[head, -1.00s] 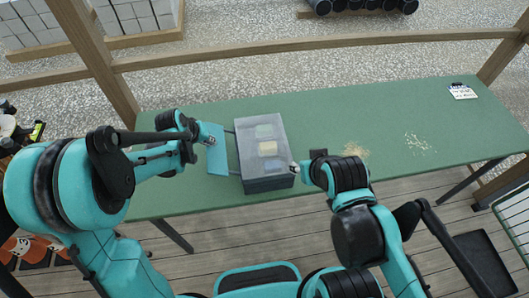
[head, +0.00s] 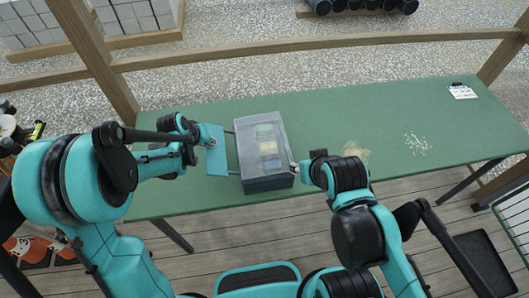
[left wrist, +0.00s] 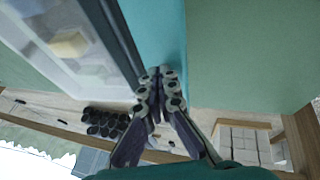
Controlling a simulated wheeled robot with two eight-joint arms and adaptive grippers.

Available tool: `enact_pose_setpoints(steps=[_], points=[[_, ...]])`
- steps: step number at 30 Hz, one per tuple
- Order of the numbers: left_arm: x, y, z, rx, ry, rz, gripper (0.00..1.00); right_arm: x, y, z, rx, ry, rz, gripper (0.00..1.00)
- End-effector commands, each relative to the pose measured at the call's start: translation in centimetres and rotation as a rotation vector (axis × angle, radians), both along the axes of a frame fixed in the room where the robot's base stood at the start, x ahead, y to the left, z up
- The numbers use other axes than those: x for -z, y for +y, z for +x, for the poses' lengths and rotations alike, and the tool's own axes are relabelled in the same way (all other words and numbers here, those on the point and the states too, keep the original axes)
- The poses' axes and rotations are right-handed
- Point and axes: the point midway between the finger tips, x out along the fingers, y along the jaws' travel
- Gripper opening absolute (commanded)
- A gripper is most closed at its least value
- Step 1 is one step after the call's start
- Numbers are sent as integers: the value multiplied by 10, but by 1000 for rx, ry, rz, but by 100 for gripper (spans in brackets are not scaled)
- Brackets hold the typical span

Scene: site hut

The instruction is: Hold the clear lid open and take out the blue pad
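A dark grey box (head: 268,185) stands on the green table under a hazy clear lid (head: 262,116). Through the lid I see a greenish patch, a yellowish block (head: 268,147) and a blue-grey pad (head: 272,164) near the front. The lid looks down over them. A flat teal plate (head: 217,158) sits left of the box, joined to it by two thin dark rods. My left gripper (head: 210,143) is at this plate. In the left wrist view its fingertips (left wrist: 160,76) meet over the plate (left wrist: 158,30), with nothing visible between them. My right gripper (head: 295,168) is by the box's front right corner; its fingers are too small to read.
The green table (head: 350,110) is clear behind the box. Yellowish crumbs (head: 356,150) and pale grains (head: 416,143) lie to the right. A small white card (head: 462,92) lies at the far right. A wooden rail (head: 330,42) runs behind the table.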

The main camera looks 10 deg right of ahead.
Motion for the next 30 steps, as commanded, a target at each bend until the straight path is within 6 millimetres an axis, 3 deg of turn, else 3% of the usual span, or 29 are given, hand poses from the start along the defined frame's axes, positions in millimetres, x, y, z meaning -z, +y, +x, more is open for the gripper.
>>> enact_pose_setpoints(steps=[30], points=[[62,0,0,0,0,0,0,0,0,0,0,0,0,40]])
